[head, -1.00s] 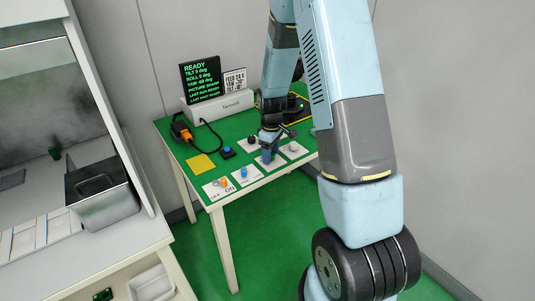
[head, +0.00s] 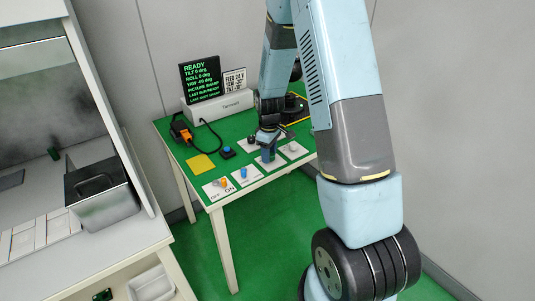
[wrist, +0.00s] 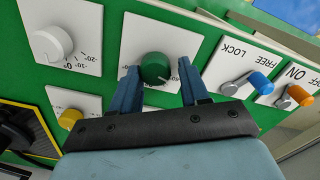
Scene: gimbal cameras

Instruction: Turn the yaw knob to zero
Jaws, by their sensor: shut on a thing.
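The green knob (wrist: 154,67) sits on a white dial plate (wrist: 183,42) whose scale has small marks, one looking like 60. My gripper (wrist: 158,76) is shut on this knob, one blue finger at each side of it. In the head view my gripper (head: 268,150) reaches down onto the green table's control plates, and its fingers hide most of the knob. The black display (head: 201,80) shows READY with tilt, roll and yaw lines; the yaw line reads a negative angle, roughly -45, small and hard to read.
A white knob (wrist: 52,43) and a yellow knob (wrist: 70,119) are on neighbouring plates. A blue lever (wrist: 260,84) marked FREE/LOCK and an orange lever (wrist: 299,95) marked ON are on the other side. A card (head: 234,81) stands beside the display.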

